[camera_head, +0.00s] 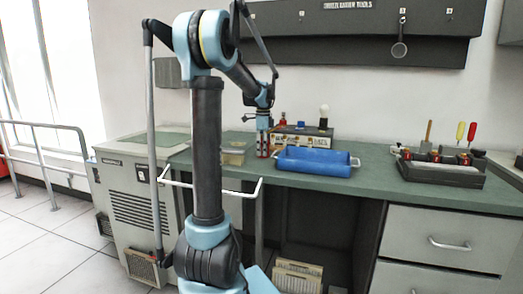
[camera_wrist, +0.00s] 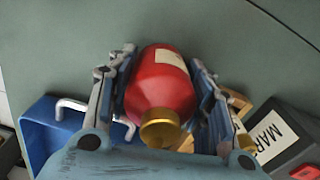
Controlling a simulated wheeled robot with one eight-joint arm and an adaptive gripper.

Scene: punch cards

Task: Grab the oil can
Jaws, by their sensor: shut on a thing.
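The oil can is a red rounded can with a brass-coloured cap and a pale label; it shows in the wrist view (camera_wrist: 160,88) between the two fingers. My gripper (camera_wrist: 160,85) is shut on it, with one blue-and-grey finger along each side. In the head view my gripper (camera_head: 263,140) points down at the green bench top, behind the left end of the blue tray. Only a little red of the can shows there, below the fingers. Whether the can touches the bench is hard to tell.
A blue tray (camera_head: 315,168) lies close to my gripper's right. A box with a bulb (camera_head: 302,138) stands behind it. A dark tool rack (camera_head: 440,172) with screwdrivers is at the right. The green bench top (camera_head: 375,183) is clear between tray and rack.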

